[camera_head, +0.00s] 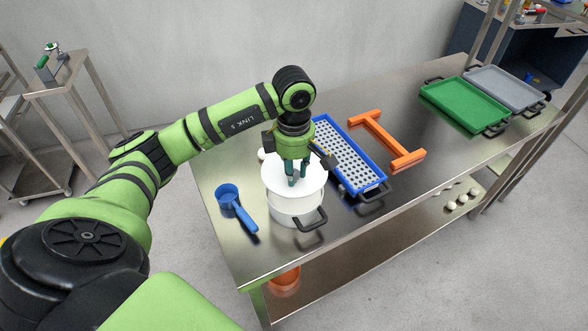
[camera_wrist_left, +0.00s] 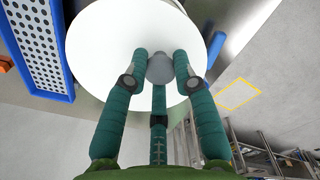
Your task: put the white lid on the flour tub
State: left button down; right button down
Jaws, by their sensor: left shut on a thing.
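The white lid (camera_head: 277,182) is a round disc with a grey knob (camera_wrist_left: 160,69). My left gripper (camera_head: 296,178) points down with its fingers shut around the knob; the lid also fills the upper middle of the left wrist view (camera_wrist_left: 110,42). The white flour tub (camera_head: 287,213) with a dark handle stands on the steel table, directly under the lid. The lid covers most of its mouth; I cannot tell whether it touches the rim or hovers just above. My right gripper is out of view.
A blue scoop (camera_head: 228,193) lies left of the tub. A blue perforated tray (camera_head: 376,191) lies close on the right, then an orange H-shaped frame (camera_head: 378,137). Green (camera_head: 455,104) and grey (camera_head: 505,84) trays are at the far right.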

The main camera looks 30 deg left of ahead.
pick_arm(q)
jog(key=shift+f+b, duration=2.55)
jog(key=shift+f, duration=0.3)
jog(key=shift+r, duration=0.15)
jog(key=shift+f+b, duration=0.95)
jog(key=shift+f, duration=0.05)
jog(key=c, duration=0.9)
grip_release()
notch_tip(320, 180, up, 12)
jog(key=shift+r, duration=0.1)
